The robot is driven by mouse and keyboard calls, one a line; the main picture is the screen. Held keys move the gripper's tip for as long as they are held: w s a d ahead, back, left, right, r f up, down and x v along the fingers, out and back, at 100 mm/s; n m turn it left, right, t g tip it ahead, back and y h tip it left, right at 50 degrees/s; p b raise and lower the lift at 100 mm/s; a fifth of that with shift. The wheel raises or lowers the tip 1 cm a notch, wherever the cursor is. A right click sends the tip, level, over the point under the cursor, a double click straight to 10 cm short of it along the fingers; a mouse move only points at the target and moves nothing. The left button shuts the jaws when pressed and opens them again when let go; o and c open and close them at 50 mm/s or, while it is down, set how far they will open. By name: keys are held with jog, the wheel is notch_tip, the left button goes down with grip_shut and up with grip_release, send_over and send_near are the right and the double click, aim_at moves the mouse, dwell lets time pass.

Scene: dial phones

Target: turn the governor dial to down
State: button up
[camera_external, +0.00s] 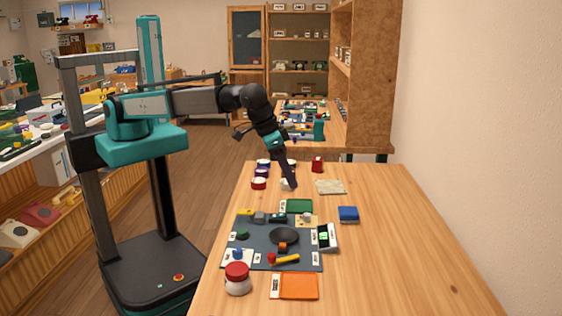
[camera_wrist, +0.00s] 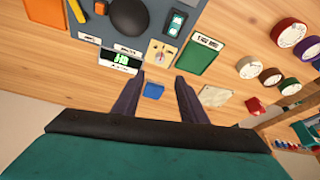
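A small pale-yellow plate (camera_wrist: 158,54) with a little dial on it sits at the edge of the grey board (camera_wrist: 178,40) in the wrist view; the plate also shows in the external view (camera_external: 307,219). Several round, white-faced dials (camera_wrist: 289,33) stand to its right, among them a red-rimmed one (camera_external: 258,184). The labels are too small to read, so I cannot tell which is the governor dial or where it points. My gripper (camera_wrist: 160,78) is open and empty above the table, its fingers apart; in the external view it (camera_external: 291,184) is beyond the board, near the round dials.
A device with a lit green display (camera_external: 326,238), a green tray (camera_external: 298,205), a blue block (camera_external: 348,215), a cloth (camera_external: 330,187) and a red object (camera_external: 317,164) lie around. A red-lidded jar (camera_external: 237,279) and orange tray (camera_external: 299,287) are nearer. The table's right side is clear.

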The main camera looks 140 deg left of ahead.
aim_at(307, 214)
jog(key=shift+p+x, duration=1.7)
jog(key=shift+x, duration=5.15)
grip_shut()
